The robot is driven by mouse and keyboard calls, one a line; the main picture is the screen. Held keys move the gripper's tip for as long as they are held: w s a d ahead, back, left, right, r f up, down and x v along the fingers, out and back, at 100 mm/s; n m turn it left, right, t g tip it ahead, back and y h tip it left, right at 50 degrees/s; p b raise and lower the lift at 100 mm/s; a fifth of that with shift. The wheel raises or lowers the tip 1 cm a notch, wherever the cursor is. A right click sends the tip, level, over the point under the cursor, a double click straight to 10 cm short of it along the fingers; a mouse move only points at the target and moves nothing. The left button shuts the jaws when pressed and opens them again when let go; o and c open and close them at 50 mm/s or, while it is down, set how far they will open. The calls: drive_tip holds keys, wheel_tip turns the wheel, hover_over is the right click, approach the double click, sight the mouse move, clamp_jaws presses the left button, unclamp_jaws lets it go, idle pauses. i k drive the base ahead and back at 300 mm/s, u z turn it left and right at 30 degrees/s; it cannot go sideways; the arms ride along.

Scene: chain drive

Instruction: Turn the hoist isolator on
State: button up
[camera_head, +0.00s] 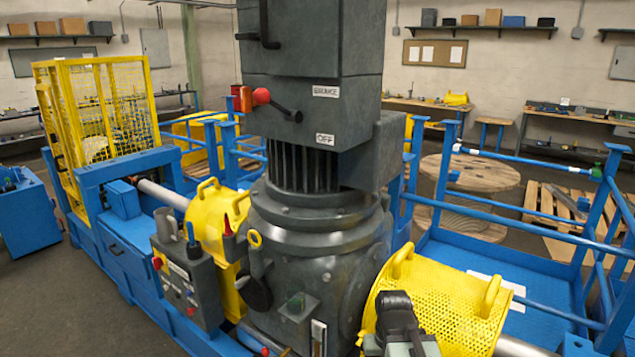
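No label reading hoist isolator is legible, so I cannot tell which control it is. A grey control box (188,283) with a pale label plate, small red and blue controls and upright parts on top stands at the left of the dark grey machine. A red knob with a black lever (274,103) is on the tall housing, by a BRAKE label (326,91); an OFF label (325,139) sits below. A dark part, apparently my gripper (398,312), shows at the bottom edge, in front of the yellow mesh guard and apart from the control box. Its fingers cannot be made out.
The dark grey machine (315,215) fills the middle. A yellow cage (100,110) stands on the blue frame at left. Blue railings (530,220) enclose the right side. A wooden cable drum (470,175) stands behind.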

sight(157, 263)
drive_tip(key=u, duration=0.05)
drive_tip(key=k, duration=0.6)
drive_tip(key=u, duration=0.15)
drive_tip(key=i, duration=0.7)
drive_tip(key=u, duration=0.6)
drive_tip(key=i, duration=0.75)
drive_tip(key=u, duration=0.4)
drive_tip(key=k, duration=0.75)
drive_tip(key=u, duration=0.25)
drive_tip(key=i, duration=0.75)
drive_tip(key=z, duration=0.1)
